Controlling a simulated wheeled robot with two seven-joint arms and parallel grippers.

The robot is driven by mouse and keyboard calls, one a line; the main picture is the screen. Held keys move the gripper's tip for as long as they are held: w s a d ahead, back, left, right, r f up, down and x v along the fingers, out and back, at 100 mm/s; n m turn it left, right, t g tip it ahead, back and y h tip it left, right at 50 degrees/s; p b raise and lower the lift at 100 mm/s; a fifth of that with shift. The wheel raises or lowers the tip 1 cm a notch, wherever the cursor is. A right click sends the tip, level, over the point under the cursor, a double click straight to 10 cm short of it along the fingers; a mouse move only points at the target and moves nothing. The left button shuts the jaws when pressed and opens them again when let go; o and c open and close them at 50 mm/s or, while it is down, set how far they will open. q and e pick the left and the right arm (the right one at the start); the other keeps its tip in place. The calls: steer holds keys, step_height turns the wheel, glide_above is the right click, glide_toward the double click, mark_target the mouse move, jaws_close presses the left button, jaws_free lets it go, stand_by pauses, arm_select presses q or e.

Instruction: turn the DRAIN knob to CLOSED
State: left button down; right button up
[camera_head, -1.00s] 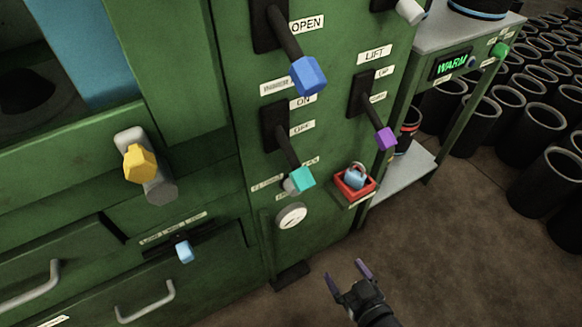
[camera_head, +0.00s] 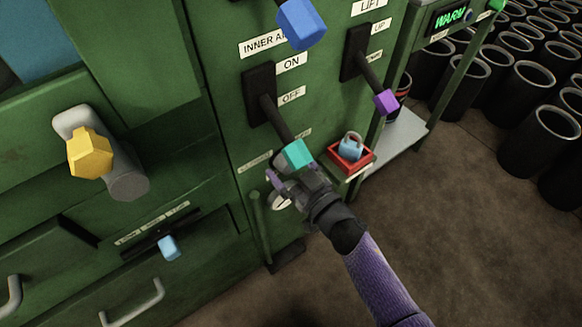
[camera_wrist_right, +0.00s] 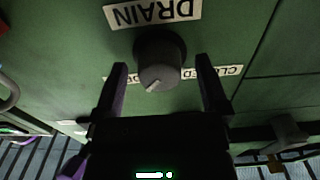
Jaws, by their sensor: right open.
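In the right wrist view the DRAIN knob (camera_wrist_right: 160,62) is a dark grey round dial on the green panel, under an upside-down DRAIN label (camera_wrist_right: 152,13). A pale mark on the knob points to the lower left of that view. The CLOSED label (camera_wrist_right: 226,72) lies to the right of the knob there; a label on the left is mostly hidden. My right gripper (camera_wrist_right: 162,64) is open, one finger on each side of the knob in the picture; I cannot tell if either touches. In the head view my right gripper (camera_head: 291,177) hides the knob. My left gripper is not in view.
A lever with a teal handle (camera_head: 299,153) hangs just above my right gripper. A round gauge (camera_head: 280,202) is partly hidden behind it. A red tray (camera_head: 366,161) with a blue padlock (camera_head: 351,146) is close on the right. A purple-tipped lever (camera_head: 386,102) hangs above the tray.

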steer(key=c, duration=0.7)
jaws_close()
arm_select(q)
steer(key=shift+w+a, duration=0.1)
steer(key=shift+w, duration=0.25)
